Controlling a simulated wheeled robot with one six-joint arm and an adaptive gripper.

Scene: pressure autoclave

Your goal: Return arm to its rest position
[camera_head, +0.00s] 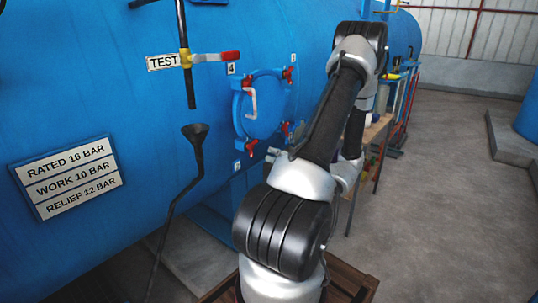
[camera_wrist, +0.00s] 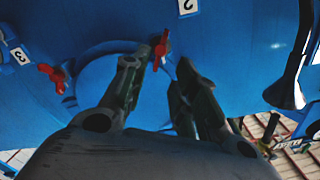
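My arm (camera_head: 325,115) rises from the bottom of the head view and reaches up across the blue autoclave. My gripper is hidden in the head view. In the wrist view my gripper (camera_wrist: 161,62) has its two dark fingers apart, with a gap between them. A red clamp handle (camera_wrist: 161,46) shows at the fingertips; I cannot tell whether they touch it. Nothing is visibly held.
The blue autoclave (camera_head: 90,110) fills the left side. Its round hatch (camera_head: 262,108) has red clamp handles around the rim. A red-handled test valve (camera_head: 215,57) and a black funnel (camera_head: 196,132) stand out at left. Open floor (camera_head: 440,190) lies at right.

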